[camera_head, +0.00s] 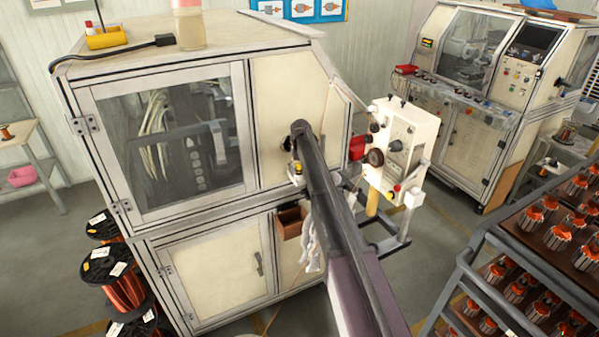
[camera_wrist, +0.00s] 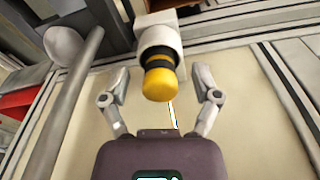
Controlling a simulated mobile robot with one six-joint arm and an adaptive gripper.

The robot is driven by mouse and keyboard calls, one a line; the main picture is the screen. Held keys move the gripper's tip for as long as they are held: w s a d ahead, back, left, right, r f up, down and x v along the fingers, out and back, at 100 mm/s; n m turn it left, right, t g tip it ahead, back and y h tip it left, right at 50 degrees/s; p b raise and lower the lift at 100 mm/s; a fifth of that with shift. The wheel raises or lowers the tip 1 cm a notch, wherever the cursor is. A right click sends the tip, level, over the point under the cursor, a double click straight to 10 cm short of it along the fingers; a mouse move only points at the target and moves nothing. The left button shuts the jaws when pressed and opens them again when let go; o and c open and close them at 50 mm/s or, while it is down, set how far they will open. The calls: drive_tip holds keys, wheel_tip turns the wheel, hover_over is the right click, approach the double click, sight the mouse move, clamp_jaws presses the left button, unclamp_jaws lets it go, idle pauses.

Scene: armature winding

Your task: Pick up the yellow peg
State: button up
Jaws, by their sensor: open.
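The yellow peg (camera_wrist: 160,83) shows in the wrist view as a rounded yellow end with a dark band behind it. It sits at the end of a white cylindrical holder (camera_wrist: 159,40). My gripper (camera_wrist: 160,70) is open, one finger to the left of the peg and one to the right. Gaps show on both sides, and neither finger visibly touches it. How far the fingertips reach along the peg is hard to tell. In the head view, my arm reaches to the front of the near cream machine (camera_head: 290,95), and I cannot make out the peg for certain.
A white control box (camera_head: 405,145) with knobs stands just right of my arm. A brown bin (camera_head: 291,222) hangs below on the machine front. A rack (camera_head: 463,262) of orange-wound armatures is at the lower right. In the wrist view, a grey bar (camera_wrist: 67,105) runs along the left.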

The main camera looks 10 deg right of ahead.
sight(299, 164)
drive_tip(key=c, duration=1.1)
drive_tip(key=shift+r, duration=0.1)
wheel_tip(299, 164, up, 3)
drive_tip(key=p, duration=0.3)
drive_tip(key=shift+r, duration=0.15)
drive_tip(key=s+d+r+p, duration=0.1)
drive_tip(key=s+d+p, duration=0.1)
drive_tip(key=s, duration=1.3)
drive_tip(key=shift+s+d+r, duration=0.25)
drive_tip(key=shift+s+d, duration=0.1)
drive_tip(key=shift+d, duration=0.2)
